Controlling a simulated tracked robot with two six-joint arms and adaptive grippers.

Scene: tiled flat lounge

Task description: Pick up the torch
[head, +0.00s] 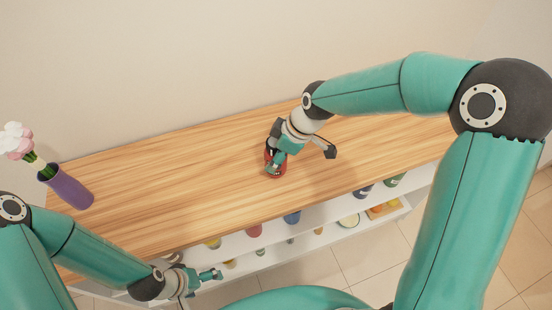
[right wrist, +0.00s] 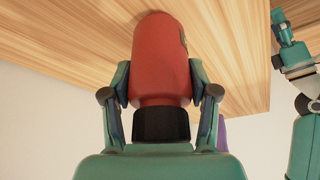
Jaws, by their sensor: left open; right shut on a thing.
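The torch is a red cylinder with a black narrower section, and it shows large in the right wrist view (right wrist: 161,62). In the head view it is a small red shape (head: 268,157) at the wooden top, partly hidden by my right gripper. My right gripper (head: 276,162) is shut on the torch, with a finger on each side of it. I cannot tell whether the torch still touches the wood. My left gripper (head: 212,274) is open and empty in front of the shelf's front edge. It also shows in the right wrist view (right wrist: 284,30).
The wooden top (head: 180,170) is mostly clear. A purple vase (head: 70,188) with pink and white flowers stands at its left end. White shelves (head: 325,215) below hold several small coloured items. A plain wall is behind, and tiled floor (head: 375,255) is in front.

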